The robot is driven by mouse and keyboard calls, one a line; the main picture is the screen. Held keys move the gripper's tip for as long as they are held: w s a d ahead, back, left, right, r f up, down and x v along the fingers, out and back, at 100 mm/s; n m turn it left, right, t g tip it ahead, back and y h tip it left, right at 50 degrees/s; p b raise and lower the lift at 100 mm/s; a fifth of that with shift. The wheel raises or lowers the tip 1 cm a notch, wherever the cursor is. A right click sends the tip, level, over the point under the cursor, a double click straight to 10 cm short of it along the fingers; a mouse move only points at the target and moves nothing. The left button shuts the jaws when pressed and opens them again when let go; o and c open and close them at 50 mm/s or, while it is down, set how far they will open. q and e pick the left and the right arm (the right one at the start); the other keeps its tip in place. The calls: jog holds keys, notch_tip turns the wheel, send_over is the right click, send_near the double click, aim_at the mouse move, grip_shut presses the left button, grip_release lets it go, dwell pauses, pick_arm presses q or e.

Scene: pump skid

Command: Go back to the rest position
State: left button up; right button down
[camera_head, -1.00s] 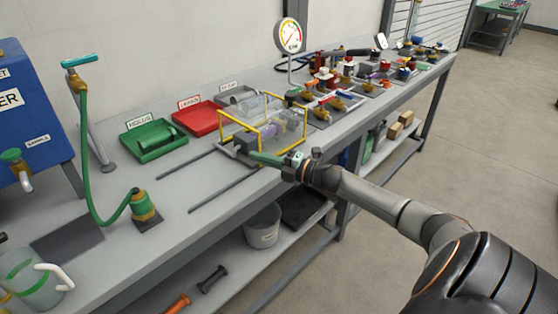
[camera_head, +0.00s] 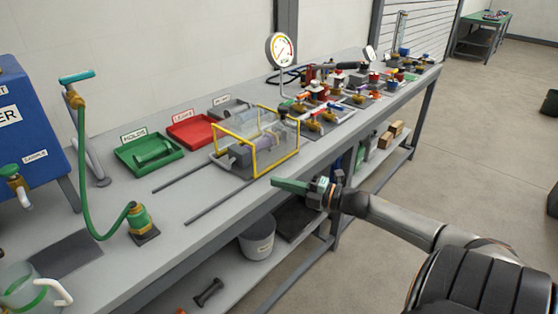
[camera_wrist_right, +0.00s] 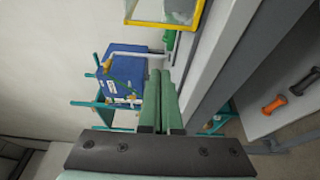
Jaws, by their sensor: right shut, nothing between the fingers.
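My right gripper (camera_head: 276,182) has green fingers, shut with nothing between them. In the head view it is in front of the bench's front edge, near the yellow-framed clear box (camera_head: 256,143), and apart from it. In the right wrist view the two green fingers (camera_wrist_right: 161,84) lie side by side, and the yellow frame (camera_wrist_right: 166,22) shows at the top. My right arm comes in from the lower right. My left gripper does not show in either view.
The grey bench (camera_head: 185,188) bears a green tray (camera_head: 130,158), a red tray (camera_head: 186,145), a dial gauge (camera_head: 281,50) and several valves. A green hose runs to a brass fitting (camera_head: 141,218). A grey bucket (camera_head: 258,244) is on the lower shelf.

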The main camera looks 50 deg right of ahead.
jog(key=shift+s, duration=0.15)
jog(key=s+a+f+m+g+h+p, duration=0.2)
jog(key=s+a+f+m, duration=0.35)
jog(key=a+f, duration=0.2)
jog(key=s+a+f+m+g+h+p, duration=0.1)
jog(key=s+a+f+m+h+p, duration=0.1)
jog(key=s+a+f+m, duration=0.4)
jog(key=s+a+f+m+g+p, duration=0.1)
jog(key=s+a+f+m+g, duration=0.1)
jog(key=a, duration=0.6)
jog(key=s+a+f+m+g+p, duration=0.1)
jog(key=s+a+f+m+g, duration=0.1)
jog(key=s+a+m, duration=0.3)
jog(key=a+f+m, duration=0.1)
jog(key=a, duration=0.2)
jog(key=shift+s+m, duration=0.3)
jog(key=shift+m, duration=0.05)
